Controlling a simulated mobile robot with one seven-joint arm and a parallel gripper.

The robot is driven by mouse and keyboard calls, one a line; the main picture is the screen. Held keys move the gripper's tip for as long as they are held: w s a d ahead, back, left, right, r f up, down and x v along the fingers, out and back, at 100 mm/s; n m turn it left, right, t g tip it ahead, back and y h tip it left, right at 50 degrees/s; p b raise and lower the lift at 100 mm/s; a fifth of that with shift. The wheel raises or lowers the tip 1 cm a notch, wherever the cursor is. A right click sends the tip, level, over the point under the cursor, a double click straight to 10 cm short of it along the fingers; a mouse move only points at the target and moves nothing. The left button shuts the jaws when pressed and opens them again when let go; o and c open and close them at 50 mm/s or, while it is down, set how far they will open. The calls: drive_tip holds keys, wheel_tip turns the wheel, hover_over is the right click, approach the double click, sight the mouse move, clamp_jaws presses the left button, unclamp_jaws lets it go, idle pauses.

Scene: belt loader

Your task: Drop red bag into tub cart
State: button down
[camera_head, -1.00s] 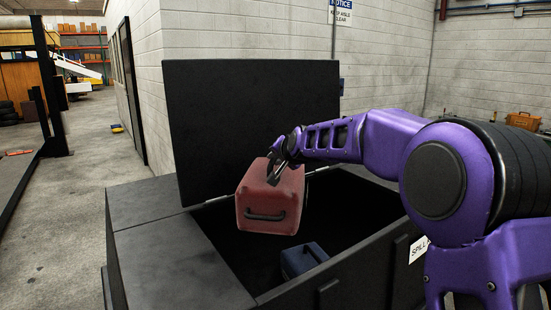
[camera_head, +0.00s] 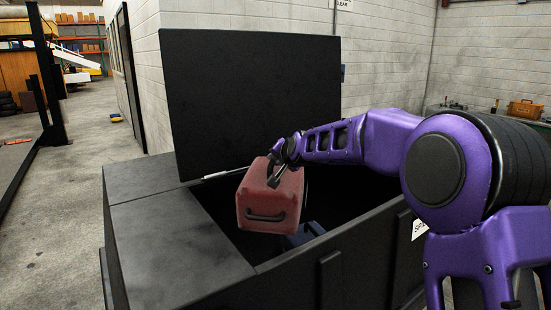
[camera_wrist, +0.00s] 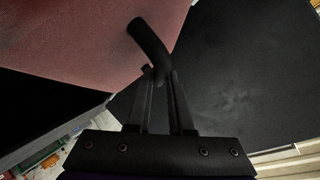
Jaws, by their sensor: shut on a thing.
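The red bag (camera_head: 268,196) hangs from my gripper (camera_head: 277,170) over the opening of the black tub cart (camera_head: 160,238). In the wrist view, my gripper (camera_wrist: 160,80) is shut on the bag's dark handle (camera_wrist: 149,42), with the red bag (camera_wrist: 80,38) filling the upper left. The bag's lower part is level with or just below the cart's rim in the picture; I cannot tell its exact height. The cart's lid (camera_head: 250,100) stands open behind the bag.
A blue bag (camera_head: 305,234) lies inside the cart, partly hidden behind the red bag. A block wall (camera_head: 390,60) stands behind the cart. Open concrete floor (camera_head: 75,190) lies to the left. An orange case (camera_head: 525,109) is at the far right.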

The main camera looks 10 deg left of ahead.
drive_tip(key=shift+r, duration=0.4)
drive_tip(key=c, duration=0.8)
unclamp_jaws()
drive_tip(key=shift+o, duration=0.4)
drive_tip(key=shift+s+f, duration=0.1)
drive_tip(key=shift+f, duration=0.5)
drive_tip(key=shift+s+d+r, duration=0.15)
drive_tip(key=shift+r, duration=0.05)
drive_tip(key=b+v, duration=0.4)
drive_tip(key=v, duration=1.3)
drive_tip(key=shift+r, duration=0.3)
